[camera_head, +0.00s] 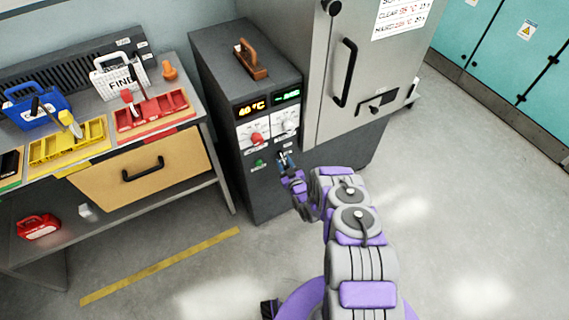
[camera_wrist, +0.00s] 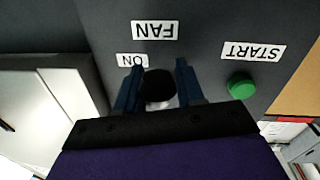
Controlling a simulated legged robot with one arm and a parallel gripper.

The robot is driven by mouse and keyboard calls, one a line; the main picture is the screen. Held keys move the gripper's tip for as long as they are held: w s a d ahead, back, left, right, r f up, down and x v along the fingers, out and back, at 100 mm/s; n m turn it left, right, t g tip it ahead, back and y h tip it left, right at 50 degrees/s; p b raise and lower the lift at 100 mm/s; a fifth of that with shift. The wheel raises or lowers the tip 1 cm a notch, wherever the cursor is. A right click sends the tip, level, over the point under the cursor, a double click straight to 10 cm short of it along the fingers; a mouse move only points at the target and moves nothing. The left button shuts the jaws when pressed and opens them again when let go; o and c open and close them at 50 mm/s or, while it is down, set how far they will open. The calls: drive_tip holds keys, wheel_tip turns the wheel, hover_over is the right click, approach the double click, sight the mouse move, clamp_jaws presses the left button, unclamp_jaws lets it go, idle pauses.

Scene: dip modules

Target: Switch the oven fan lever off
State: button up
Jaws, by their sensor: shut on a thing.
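The fan lever (camera_wrist: 158,86) has a dark round knob and shows in the wrist view below the FAN label (camera_wrist: 155,30) and beside the ON label (camera_wrist: 132,60). The wrist picture is upside down, as its labels read inverted. My gripper (camera_wrist: 156,82) has its two blue fingers on either side of the knob, shut on it. In the head view my gripper (camera_head: 284,161) is at the lower front of the dark control cabinet (camera_head: 222,92). The lever is mostly hidden there by the fingers.
A green START button (camera_wrist: 241,85) is close beside my fingers. Above are a red knob (camera_head: 256,138), a white dial (camera_head: 288,126) and lit displays (camera_head: 251,107). The grey oven (camera_head: 325,75) stands right, a workbench with a drawer (camera_head: 140,170) left. Floor in front is clear.

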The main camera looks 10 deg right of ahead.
sight(284, 162)
clamp_jaws()
drive_tip(key=r+g+p, duration=0.1)
drive_tip(key=g+p, duration=0.1)
drive_tip(key=p, duration=0.1)
drive_tip(key=shift+s+r, duration=0.15)
drive_tip(key=shift+r, duration=0.05)
drive_tip(key=g+p, duration=0.1)
drive_tip(key=r+g+h+p, duration=0.1)
drive_tip(key=g+p, duration=0.1)
drive_tip(key=shift+r, duration=0.3)
drive_tip(key=g+p, duration=0.1)
drive_tip(key=g, duration=0.1)
drive_tip(key=r+g+h+p, duration=0.1)
drive_tip(key=g, duration=0.1)
drive_tip(key=shift+r+n, duration=0.2)
drive_tip(key=shift+n, duration=0.2)
drive_tip(key=shift+r+g+h+p, duration=0.3)
drive_tip(key=shift+g+h+p, duration=0.1)
drive_tip(key=shift+g+p, duration=0.45)
drive_tip(key=shift+w+a+r+g, duration=0.1)
drive_tip(key=shift+w+r+g, duration=0.05)
drive_tip(key=shift+w+g, duration=0.2)
drive_tip(key=o, duration=1.1)
unclamp_jaws()
drive_tip(key=shift+c, duration=0.2)
